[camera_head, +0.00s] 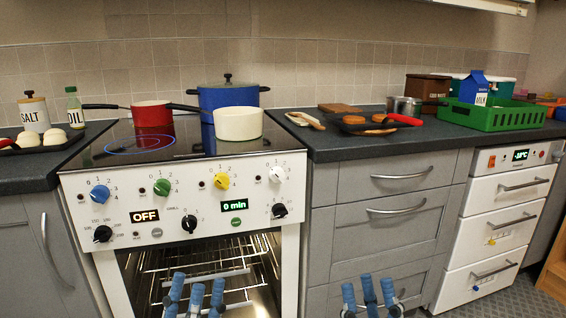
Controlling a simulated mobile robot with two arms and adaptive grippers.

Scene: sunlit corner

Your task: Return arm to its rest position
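My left gripper (196,294) is at the bottom edge of the view, in front of the open oven (205,264). Its blue fingers point up and stand apart, with nothing between them. My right gripper (368,294) is at the bottom edge, in front of the grey drawers (385,190). Its blue fingers also stand apart and it is empty. Both grippers are below the counter top and hold nothing. Most of both arms is out of view.
A red pan (151,114), a white pan (238,124) and a blue pot (228,96) stand on the stove. A green crate (495,118) with a milk carton (477,88) is on the right counter. A dark pan (372,126) lies left of it.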

